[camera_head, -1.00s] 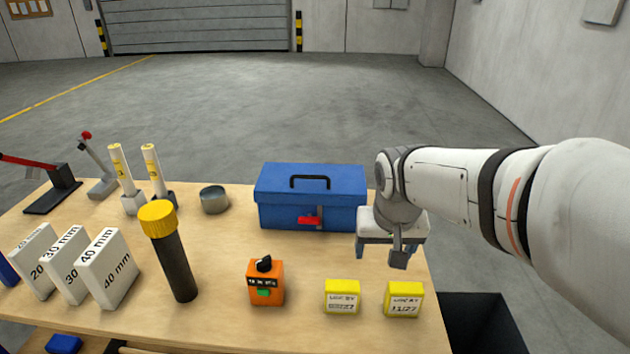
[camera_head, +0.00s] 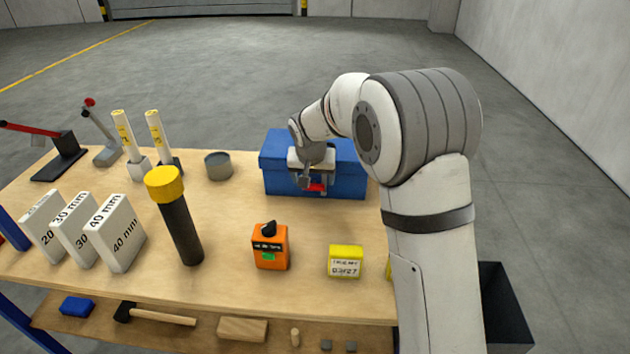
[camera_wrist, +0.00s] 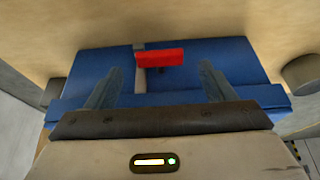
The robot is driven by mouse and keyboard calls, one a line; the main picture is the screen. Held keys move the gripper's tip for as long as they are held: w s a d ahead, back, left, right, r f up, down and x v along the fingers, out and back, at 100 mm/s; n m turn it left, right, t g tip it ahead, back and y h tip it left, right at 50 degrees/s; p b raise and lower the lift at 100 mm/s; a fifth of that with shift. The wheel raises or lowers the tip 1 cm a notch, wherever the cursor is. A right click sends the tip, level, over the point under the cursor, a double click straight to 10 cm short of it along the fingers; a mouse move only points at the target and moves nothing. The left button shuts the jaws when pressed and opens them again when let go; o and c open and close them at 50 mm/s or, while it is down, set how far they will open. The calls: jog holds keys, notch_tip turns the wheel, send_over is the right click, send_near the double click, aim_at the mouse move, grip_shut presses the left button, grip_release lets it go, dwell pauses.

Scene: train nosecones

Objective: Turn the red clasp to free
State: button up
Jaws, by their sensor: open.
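The red clasp (camera_head: 317,187) sits on the front of the blue toolbox (camera_head: 350,178), and my gripper partly covers it in the head view. In the wrist view the red clasp (camera_wrist: 160,57) lies crosswise on a grey strip, just beyond and between my fingertips. My gripper (camera_head: 306,184) is at the toolbox's front. In the wrist view my gripper (camera_wrist: 160,82) is open, one finger to each side of the clasp's line, with nothing between the fingers. I cannot tell whether the fingers touch the box. My arm hides part of the lid and its handle.
A grey tin (camera_head: 218,166) stands left of the toolbox. An orange device (camera_head: 270,247) and a yellow block (camera_head: 345,261) stand nearer the front. A black yellow-capped cylinder (camera_head: 178,220) and white gauge blocks (camera_head: 120,234) are at left. The tabletop (camera_head: 240,205) before the toolbox is clear.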

aim_at(314, 185)
jog(key=shift+x, duration=1.4)
jog(key=shift+c, duration=0.5)
jog(key=c, duration=0.9)
jog(key=shift+d, duration=0.15)
